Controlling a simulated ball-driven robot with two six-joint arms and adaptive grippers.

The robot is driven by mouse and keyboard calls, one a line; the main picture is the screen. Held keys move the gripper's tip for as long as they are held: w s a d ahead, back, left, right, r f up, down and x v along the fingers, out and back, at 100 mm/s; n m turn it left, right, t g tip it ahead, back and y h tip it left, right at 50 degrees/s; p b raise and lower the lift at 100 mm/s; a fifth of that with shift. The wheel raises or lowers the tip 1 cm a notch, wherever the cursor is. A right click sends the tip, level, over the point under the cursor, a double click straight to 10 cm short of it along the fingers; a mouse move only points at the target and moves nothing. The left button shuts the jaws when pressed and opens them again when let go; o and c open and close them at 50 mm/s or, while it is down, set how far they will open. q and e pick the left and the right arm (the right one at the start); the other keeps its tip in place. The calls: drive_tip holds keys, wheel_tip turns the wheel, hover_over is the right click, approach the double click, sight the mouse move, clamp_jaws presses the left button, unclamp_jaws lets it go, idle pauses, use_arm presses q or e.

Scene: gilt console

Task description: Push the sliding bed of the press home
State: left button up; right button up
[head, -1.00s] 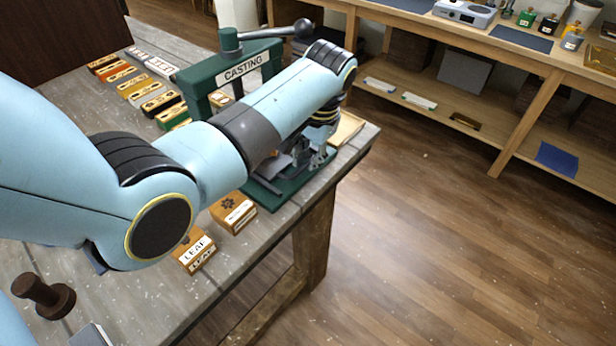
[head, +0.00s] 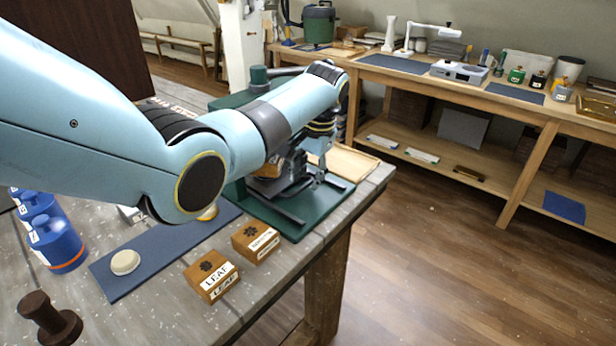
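The green press (head: 325,196) stands on the workbench, its frame mostly hidden behind my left arm. Dark rails lie along its green base, and a wooden block shows low beside the arm. The sliding bed is largely covered by my arm and gripper, so I cannot tell how far in it sits. My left gripper (head: 316,174) points down over the right part of the press base. Its fingers are small and partly hidden; I cannot tell whether they touch the bed or are open. My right gripper is out of view.
Two wooden blocks, one marked LEAF (head: 211,277) and another (head: 255,242), sit at the bench's front edge. A blue mat (head: 157,253) bears a pale round piece (head: 125,262). Blue jars (head: 52,240) and a dark wooden knob (head: 50,318) stand left. Open floor lies right.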

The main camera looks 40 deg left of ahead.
use_arm(q)
drive_tip(key=shift+s, duration=0.1)
wheel_tip(320, 180, up, 12)
drive_tip(key=d, duration=0.2)
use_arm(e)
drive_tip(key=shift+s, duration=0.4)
use_arm(q)
drive_tip(key=shift+d+f, duration=0.1)
drive_tip(key=shift+f, duration=0.05)
